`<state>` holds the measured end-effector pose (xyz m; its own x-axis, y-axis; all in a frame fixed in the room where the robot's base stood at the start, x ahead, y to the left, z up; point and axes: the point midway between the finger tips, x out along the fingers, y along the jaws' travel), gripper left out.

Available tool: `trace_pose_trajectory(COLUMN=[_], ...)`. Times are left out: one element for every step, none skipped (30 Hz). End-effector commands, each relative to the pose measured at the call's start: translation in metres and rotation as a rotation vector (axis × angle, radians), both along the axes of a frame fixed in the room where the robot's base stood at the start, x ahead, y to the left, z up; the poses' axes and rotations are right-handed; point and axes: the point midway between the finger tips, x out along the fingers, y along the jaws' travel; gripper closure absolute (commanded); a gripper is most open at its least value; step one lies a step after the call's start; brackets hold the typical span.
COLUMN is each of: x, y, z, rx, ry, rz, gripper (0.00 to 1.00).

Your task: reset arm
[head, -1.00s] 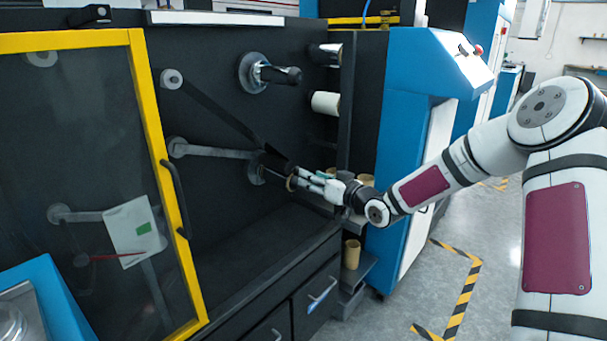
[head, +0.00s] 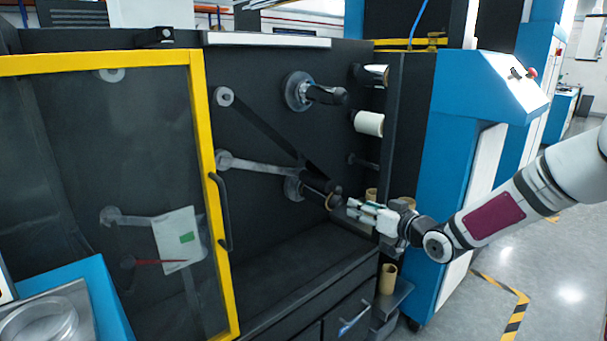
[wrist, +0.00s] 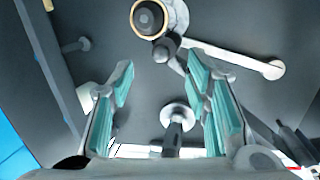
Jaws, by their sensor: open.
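My gripper (head: 357,209) is in front of the dark laminating machine (head: 262,75), near its lower roll shaft (head: 318,184). Another spindle (wrist: 173,125) shows farther back between the fingers. I cannot tell from the head view how far the fingers are from the ring.
Cardboard cores (head: 388,279) stand on a small side shelf. A yellow-framed door (head: 205,180) covers the left side. A blue machine housing (head: 460,120) stands close behind my arm.

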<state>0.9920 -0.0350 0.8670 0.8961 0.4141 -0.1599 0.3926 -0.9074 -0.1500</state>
Motion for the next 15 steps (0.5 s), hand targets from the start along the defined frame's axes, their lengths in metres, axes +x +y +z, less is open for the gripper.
trace_pose_trajectory(x=[-0.004,-0.008,-0.013,-0.018,-0.024,-0.032,-0.039,-0.047,-0.058,-0.066,-0.075,-0.088,-0.098,-0.109,-0.124], y=[0.006,0.007,0.009,0.009,0.009,0.007,0.006,0.003,0.001,-0.002,-0.005,-0.008,-0.011,-0.014,-0.017], z=[0.000,-0.003,-0.005,-0.007,-0.009,-0.010,-0.010,-0.009,-0.008,-0.006,-0.004,0.000,0.004,0.007,0.013], rx=[-0.053,-0.088,-0.139,-0.180,-0.221,-0.271,-0.308,-0.344,-0.387,-0.418,-0.448,-0.484,-0.509,-0.531,-0.558], ry=[0.038,0.069,0.113,0.150,0.186,0.235,0.271,0.304,0.349,0.382,0.413,0.454,0.485,0.515,0.555], rz=[0.001,-0.003,-0.010,-0.019,-0.029,-0.044,-0.057,-0.072,-0.092,-0.109,-0.126,-0.149,-0.168,-0.187,-0.212], gripper=[0.56,0.56,0.56,0.56,0.56,0.56,0.56,0.56,0.56,0.56,0.56,0.56,0.56,0.56,0.56])
